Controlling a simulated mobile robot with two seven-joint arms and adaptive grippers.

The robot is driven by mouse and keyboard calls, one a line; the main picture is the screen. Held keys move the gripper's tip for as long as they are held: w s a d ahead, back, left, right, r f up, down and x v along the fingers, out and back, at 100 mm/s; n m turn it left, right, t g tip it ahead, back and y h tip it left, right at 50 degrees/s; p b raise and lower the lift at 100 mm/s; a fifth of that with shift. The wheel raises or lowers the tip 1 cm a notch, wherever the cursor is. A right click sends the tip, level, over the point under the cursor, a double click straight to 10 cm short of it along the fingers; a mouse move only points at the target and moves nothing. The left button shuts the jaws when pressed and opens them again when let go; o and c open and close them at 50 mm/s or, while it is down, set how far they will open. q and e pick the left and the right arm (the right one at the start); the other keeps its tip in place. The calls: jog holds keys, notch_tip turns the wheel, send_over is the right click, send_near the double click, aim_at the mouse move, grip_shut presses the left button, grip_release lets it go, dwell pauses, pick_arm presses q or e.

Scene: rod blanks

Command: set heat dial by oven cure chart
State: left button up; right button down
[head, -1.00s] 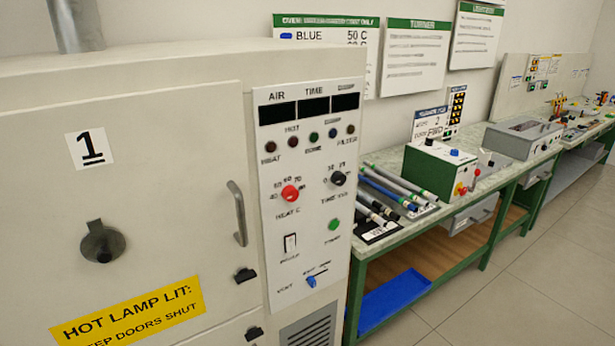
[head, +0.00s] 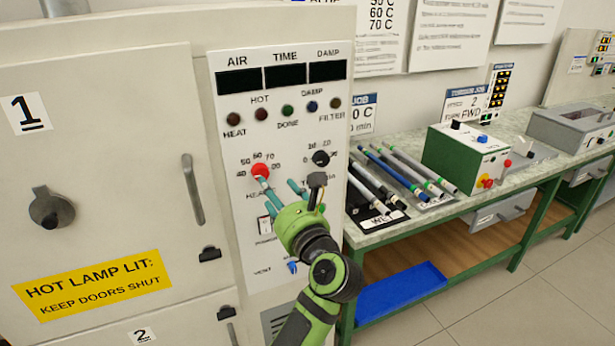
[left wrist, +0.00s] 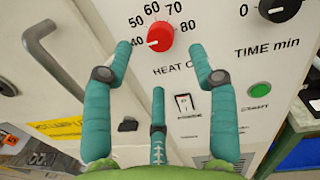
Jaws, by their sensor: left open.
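The red heat dial (head: 260,171) is on the oven's white control panel (head: 235,225). It shows large in the left wrist view (left wrist: 160,37), its white mark at about 40 on a scale running up to about 80. My left gripper (head: 279,184), with teal fingers, is open just in front of the panel. In the left wrist view its fingertips (left wrist: 160,48) are either side of and below the dial, apparently not touching it. The cure chart (head: 380,35) on the wall is cut off at the top; 50 C, 60 C and 70 C rows show. My right gripper is out of view.
A black time dial (head: 320,158) sits right of the heat dial, with a green button (left wrist: 259,90) below it. A power switch (left wrist: 186,104) is under the heat dial. A job card (head: 363,116) is partly hidden by the oven. A workbench with rods (head: 395,175) stands right.

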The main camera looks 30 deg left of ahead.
aim_at(262, 173)
pick_arm(q)
jog(key=shift+n, duration=0.7)
jog(key=p+x, duration=0.1)
jog(key=x, duration=0.2)
jog(key=p+x, duration=0.2)
jog(key=x, duration=0.1)
jog(key=shift+s+a+r, duration=0.1)
jog(key=shift+a+r, duration=0.15)
jog(key=shift+a, duration=0.15)
jog(key=shift+w+f, duration=0.15)
jog(key=shift+w, duration=0.1)
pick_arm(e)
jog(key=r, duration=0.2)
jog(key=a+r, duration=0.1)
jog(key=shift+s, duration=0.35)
pick_arm(q)
jog(key=c, duration=1.1)
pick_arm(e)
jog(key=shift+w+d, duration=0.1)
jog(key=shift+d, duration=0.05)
